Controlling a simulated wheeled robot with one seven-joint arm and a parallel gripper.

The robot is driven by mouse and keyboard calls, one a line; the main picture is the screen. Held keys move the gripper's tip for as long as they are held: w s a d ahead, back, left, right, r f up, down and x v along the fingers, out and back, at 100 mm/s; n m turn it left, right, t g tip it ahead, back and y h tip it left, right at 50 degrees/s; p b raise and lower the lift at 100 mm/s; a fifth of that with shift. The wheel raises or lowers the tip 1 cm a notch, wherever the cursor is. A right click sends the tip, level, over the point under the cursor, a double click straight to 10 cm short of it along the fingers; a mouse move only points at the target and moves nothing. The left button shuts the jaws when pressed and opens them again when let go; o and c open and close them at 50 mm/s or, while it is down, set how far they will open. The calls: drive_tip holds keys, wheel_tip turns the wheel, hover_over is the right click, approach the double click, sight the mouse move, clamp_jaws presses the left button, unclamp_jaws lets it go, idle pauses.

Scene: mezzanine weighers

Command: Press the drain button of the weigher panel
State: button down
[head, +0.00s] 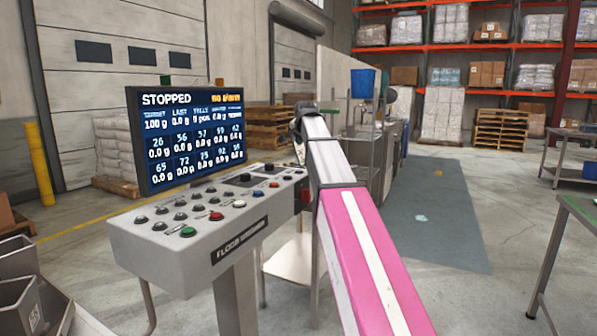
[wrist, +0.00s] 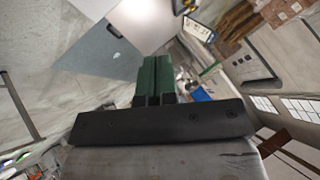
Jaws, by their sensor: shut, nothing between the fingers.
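The weigher panel (head: 180,246) is a grey sloped console on a post, left of my arm in the head view. Its nameplate (head: 240,241) appears to read "FLOOR WEIGHER". Its top carries several grey and black buttons, a green button (head: 188,231) at the near edge and red buttons, one of them (head: 216,215) near the middle. The button labels are too small to read, so I cannot tell which is drain. The display (head: 193,137) above reads "STOPPED". My gripper's green fingers (wrist: 155,78) are together and empty in the wrist view; in the head view I cannot make them out.
A metal stand with a blue bin (head: 363,83) is behind my arm. Stacked pallets (head: 270,127) and wrapped sacks (head: 116,154) stand behind the display. Grey bins (head: 18,303) are at lower left, a table (head: 577,215) at right.

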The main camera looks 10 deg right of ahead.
sight(299, 171)
drive_tip(key=shift+f, duration=0.1)
drive_tip(key=shift+f, duration=4.35)
drive_tip(key=shift+f, duration=0.4)
drive_tip(key=shift+f, duration=0.45)
drive_tip(key=shift+r, duration=0.9)
